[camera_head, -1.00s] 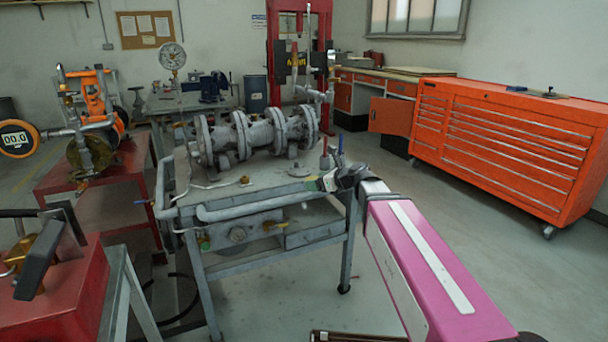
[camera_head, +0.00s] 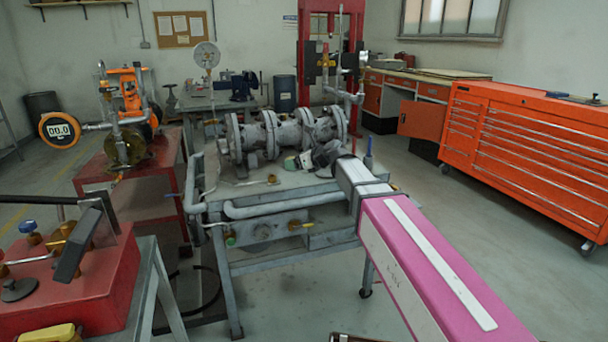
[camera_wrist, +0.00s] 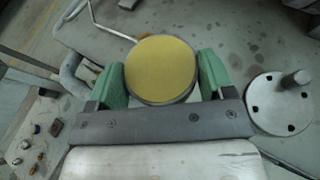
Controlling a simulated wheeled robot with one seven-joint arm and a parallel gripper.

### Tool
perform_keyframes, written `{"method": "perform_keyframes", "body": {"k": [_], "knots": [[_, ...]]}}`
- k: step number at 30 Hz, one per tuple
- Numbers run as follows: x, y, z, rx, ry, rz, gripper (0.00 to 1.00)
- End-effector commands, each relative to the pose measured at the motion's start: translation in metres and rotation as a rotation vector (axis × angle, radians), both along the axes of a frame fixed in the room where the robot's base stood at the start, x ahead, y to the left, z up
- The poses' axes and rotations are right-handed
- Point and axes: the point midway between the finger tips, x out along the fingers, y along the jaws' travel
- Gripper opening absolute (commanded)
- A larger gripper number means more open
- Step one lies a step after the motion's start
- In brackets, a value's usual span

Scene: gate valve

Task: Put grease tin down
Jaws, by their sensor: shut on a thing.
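The grease tin (camera_wrist: 161,70) is round with a flat yellow top in the wrist view. My gripper (camera_wrist: 162,84) is shut on it, with a green finger pad on either side. In the head view my gripper (camera_head: 304,163) is small, over the grey workbench top (camera_head: 240,194) in front of the flanged valve assembly. The tin itself is hard to make out there. I cannot tell whether its underside touches the bench.
A grey flanged disc with a stem (camera_wrist: 279,102) lies just right of my gripper in the wrist view. The flanged pipe assembly (camera_head: 275,135) stands behind. A bent rod (camera_wrist: 108,27) lies on the bench. An orange tool cabinet (camera_head: 525,155) is at right.

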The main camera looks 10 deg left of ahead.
Motion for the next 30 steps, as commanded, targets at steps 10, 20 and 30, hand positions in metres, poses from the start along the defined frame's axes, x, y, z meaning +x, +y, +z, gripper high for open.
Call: {"method": "perform_keyframes", "body": {"k": [10,20,30], "knots": [[0.058,0.008,-0.033,0.001,-0.001,-0.001,0.45],[0.061,0.008,-0.055,0.000,0.000,-0.001,0.45],[0.060,0.008,-0.077,0.000,-0.002,-0.001,0.45]]}}
